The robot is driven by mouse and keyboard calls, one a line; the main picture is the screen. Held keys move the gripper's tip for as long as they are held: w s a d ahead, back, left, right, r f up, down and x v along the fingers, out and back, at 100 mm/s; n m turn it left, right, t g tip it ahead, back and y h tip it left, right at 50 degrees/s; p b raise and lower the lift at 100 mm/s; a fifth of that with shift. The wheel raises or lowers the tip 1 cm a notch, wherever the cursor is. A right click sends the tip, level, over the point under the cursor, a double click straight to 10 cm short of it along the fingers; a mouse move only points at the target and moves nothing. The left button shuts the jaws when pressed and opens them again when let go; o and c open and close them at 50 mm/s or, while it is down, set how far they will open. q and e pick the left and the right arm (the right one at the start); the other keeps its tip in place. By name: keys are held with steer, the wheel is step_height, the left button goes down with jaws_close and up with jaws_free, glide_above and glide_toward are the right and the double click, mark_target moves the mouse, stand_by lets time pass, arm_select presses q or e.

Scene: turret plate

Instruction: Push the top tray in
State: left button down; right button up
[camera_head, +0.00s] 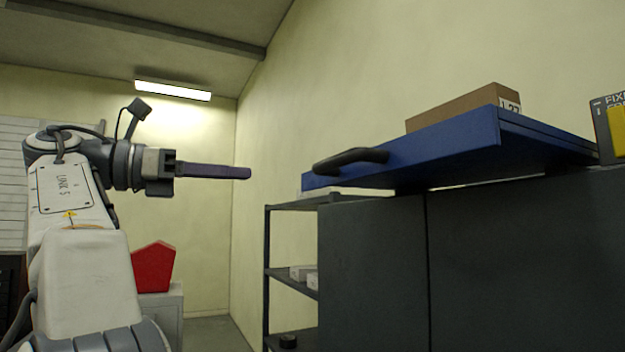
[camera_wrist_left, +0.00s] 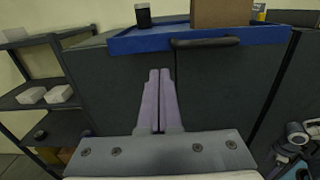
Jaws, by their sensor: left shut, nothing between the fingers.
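The blue top tray (camera_head: 445,145) sticks out from the top of the dark cabinet (camera_head: 375,270), with a black handle (camera_head: 350,160) on its front. In the left wrist view the tray (camera_wrist_left: 140,42) lies above the fingers, with its handle (camera_wrist_left: 205,42) to the right of them. My left gripper (camera_head: 248,173) is shut and empty, its purple fingers pointing right, with a gap between it and the tray's front. Its fingers (camera_wrist_left: 158,85) also show in the left wrist view. My right gripper cannot be made out.
A brown box (camera_head: 470,107) stands on the tray, and a dark cup (camera_wrist_left: 143,15) shows there too. A dark shelf rack (camera_head: 267,245) with small white boxes stands left of the cabinet. A red block (camera_head: 153,267) sits on a grey stand behind my left arm.

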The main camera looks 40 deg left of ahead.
mark_target(329, 181)
arm_select(q)
steer(key=p+x, duration=0.3)
steer(key=x, duration=1)
steer(key=shift+w+d+r, duration=0.15)
steer(key=shift+w+d, duration=0.05)
steer(key=shift+d, duration=0.05)
steer(key=shift+w, duration=0.2)
arm_select(e)
step_height(329, 181, up, 4)
steer(key=shift+f, duration=0.25)
